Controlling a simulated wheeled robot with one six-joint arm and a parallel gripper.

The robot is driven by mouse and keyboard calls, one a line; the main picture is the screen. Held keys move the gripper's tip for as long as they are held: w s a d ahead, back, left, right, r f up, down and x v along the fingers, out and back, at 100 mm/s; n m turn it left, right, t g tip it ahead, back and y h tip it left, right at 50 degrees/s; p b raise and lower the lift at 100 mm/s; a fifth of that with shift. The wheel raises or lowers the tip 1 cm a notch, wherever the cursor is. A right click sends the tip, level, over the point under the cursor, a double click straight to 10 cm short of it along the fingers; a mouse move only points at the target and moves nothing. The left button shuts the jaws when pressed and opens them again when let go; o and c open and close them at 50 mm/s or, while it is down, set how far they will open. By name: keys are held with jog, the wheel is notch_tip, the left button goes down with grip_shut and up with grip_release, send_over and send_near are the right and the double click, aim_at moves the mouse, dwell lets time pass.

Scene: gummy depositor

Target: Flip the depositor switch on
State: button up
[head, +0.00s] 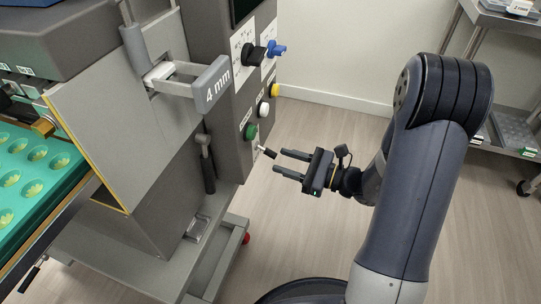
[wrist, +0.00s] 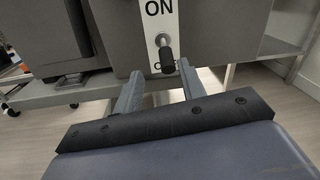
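The depositor switch (head: 267,152) is a small toggle with a black tip on the machine's side panel, below the round buttons. In the wrist view the switch (wrist: 167,56) sits on a white plate with ON above. Its lever hangs down, partly covering the lower label, which seems to read OFF. My gripper (head: 279,162) is just to the right of the switch in the head view, with its two fingers apart and nothing between them. In the wrist view the gripper (wrist: 159,74) points at the panel, its fingertips on either side below the lever, with no clear contact.
Green (head: 250,131), white (head: 264,109) and yellow (head: 275,90) buttons sit above the switch, with black (head: 253,52) and blue (head: 276,50) knobs higher up. A grey handle marked 4 mm (head: 212,84) juts out at left. Open floor lies behind my gripper; a metal shelf (head: 510,125) stands at right.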

aim_at(271, 154)
jog(key=x, duration=0.3)
jog(key=shift+w+a+b, duration=0.15)
jog(key=shift+w+b, duration=0.15)
jog(key=shift+w, duration=0.25)
jog(key=shift+w+a, duration=0.3)
jog(key=shift+a, duration=0.3)
grip_shut()
